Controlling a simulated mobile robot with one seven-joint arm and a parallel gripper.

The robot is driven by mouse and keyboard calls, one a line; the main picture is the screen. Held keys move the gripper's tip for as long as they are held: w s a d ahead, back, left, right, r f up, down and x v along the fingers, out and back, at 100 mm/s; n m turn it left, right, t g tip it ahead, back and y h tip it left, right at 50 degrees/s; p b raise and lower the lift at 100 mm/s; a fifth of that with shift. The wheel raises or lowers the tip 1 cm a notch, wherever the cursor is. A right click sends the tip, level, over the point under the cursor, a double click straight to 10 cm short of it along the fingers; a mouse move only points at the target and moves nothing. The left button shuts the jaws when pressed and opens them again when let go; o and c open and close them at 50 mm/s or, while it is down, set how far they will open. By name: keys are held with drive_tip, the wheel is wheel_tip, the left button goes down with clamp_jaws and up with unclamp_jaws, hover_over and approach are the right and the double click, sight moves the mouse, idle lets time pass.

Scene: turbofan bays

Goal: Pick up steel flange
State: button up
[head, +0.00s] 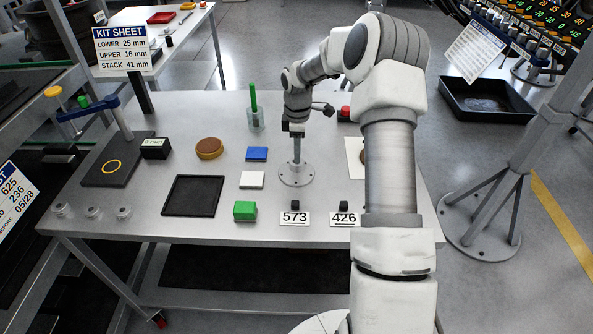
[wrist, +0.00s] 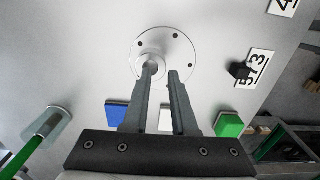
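The steel flange (head: 297,175) is a pale round disc with bolt holes and a raised centre hub, lying flat on the grey table. It also shows in the wrist view (wrist: 178,48), at the top middle. My gripper (head: 297,159) points down over the flange's centre. In the wrist view my gripper (wrist: 162,72) has its two fingers apart, with a gap between them. The left fingertip overlaps the hub and hides part of it. I cannot tell whether it touches. Nothing is seen held between the fingers.
A green block (head: 245,210), white block (head: 252,180) and blue block (head: 257,154) lie left of the flange. A clear holder (head: 256,122) with a green rod stands behind. Number cards 573 (head: 295,218) and 426 (head: 344,219) lie in front. A black tray (head: 193,196) is further left.

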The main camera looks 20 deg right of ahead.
sight(296, 169)
wheel_tip(296, 169, down, 4)
drive_tip(key=shift+a+f, duration=0.15)
drive_tip(key=shift+f, duration=0.05)
clamp_jaws()
drive_tip(key=shift+r, duration=0.1)
idle(1.3)
